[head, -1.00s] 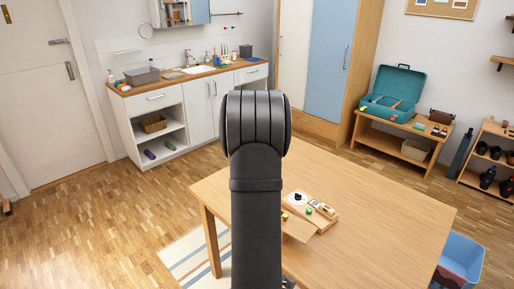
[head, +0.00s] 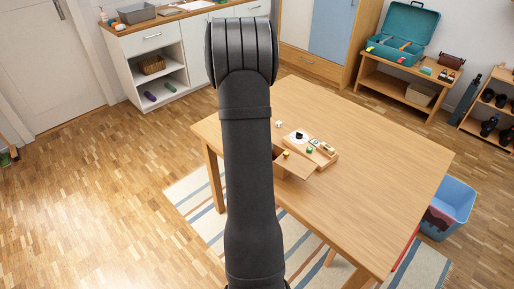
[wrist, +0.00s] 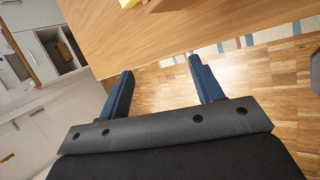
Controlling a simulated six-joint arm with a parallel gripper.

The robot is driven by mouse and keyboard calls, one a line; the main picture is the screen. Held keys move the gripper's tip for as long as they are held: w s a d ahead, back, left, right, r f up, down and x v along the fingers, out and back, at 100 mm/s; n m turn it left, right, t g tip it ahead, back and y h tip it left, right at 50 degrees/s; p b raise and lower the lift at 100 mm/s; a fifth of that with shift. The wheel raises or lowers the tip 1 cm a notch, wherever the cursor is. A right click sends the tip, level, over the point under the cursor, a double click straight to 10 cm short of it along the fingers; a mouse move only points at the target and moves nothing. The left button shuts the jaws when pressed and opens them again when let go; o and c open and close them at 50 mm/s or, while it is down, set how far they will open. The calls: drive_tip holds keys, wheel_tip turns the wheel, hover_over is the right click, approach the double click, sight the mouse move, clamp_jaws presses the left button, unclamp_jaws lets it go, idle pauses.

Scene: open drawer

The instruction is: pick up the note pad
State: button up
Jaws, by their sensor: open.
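In the head view a small wooden drawer unit (head: 326,159) stands on the table, with its drawer (head: 293,166) pulled open. Small items lie on and around it: a white piece with a black shape (head: 297,137), a green item (head: 309,150) and a yellow item (head: 286,154). I cannot tell which, if any, is the note pad. My gripper (wrist: 160,68) is open and empty in the wrist view, its two blue fingers apart above the floor by the table's edge. In the head view my own arm hides the gripper.
The wooden table (head: 390,185) is mostly clear around the unit. A blue bin (head: 452,205) stands on the floor at right. A teal toolbox (head: 402,35) is on a bench at back right. A counter (head: 165,28) is at back left.

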drive_tip(key=w+d+r+n+g+h, duration=0.1)
drive_tip(key=w+r+n+g+h, duration=0.25)
drive_tip(key=w+r, duration=0.65)
drive_tip(key=shift+m+g+h, duration=0.35)
drive_tip(key=shift+h, duration=0.1)
drive_tip(key=x, duration=1)
drive_tip(key=shift+s+d+f, duration=0.2)
drive_tip(key=shift+f, duration=0.25)
drive_tip(key=shift+s+a+x, duration=0.15)
drive_tip(key=shift+x, duration=1.2)
drive_tip(key=shift+s+a+x, duration=0.1)
drive_tip(key=shift+s+x, duration=0.05)
drive_tip(key=shift+x, duration=1.25)
drive_tip(key=shift+f, duration=0.1)
drive_tip(key=c, duration=0.6)
